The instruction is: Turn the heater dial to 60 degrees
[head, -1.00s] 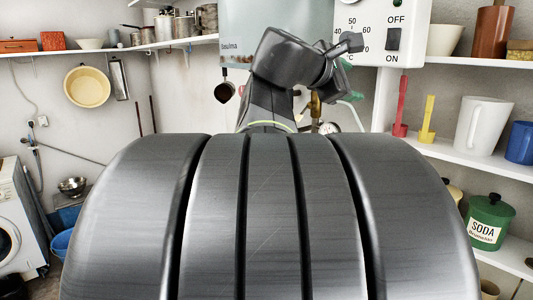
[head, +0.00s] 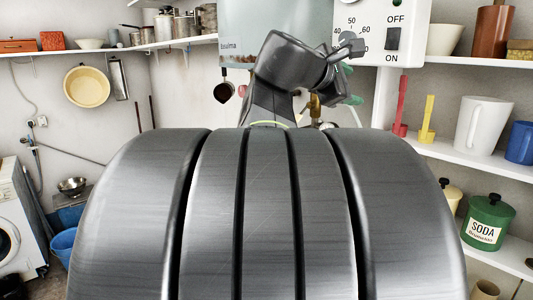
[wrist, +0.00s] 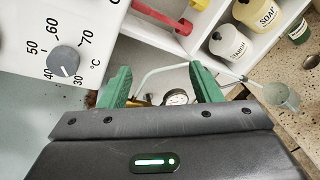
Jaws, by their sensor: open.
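The heater dial (wrist: 66,61) is a round grey knob on a white panel (wrist: 25,20), at the upper left of the wrist view. Its numbers run from 30 to 70 °C, and its pale mark sits between 30 and 40. My gripper (wrist: 160,66) is open, with two green fingers spread apart and nothing between them. The fingers are to the right of the dial in the wrist view, apart from it. In the head view the white panel (head: 410,12) is behind my wrist, which covers part of the number scale, so the dial is unclear there.
A black OFF/ON switch (head: 392,38) is beside the dial. A round gauge (wrist: 176,97) and pipes show beyond the fingers. Shelves at right hold red (head: 402,105) and yellow (head: 428,120) scoops, a white jug (head: 482,125) and a green SODA tin (head: 487,222).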

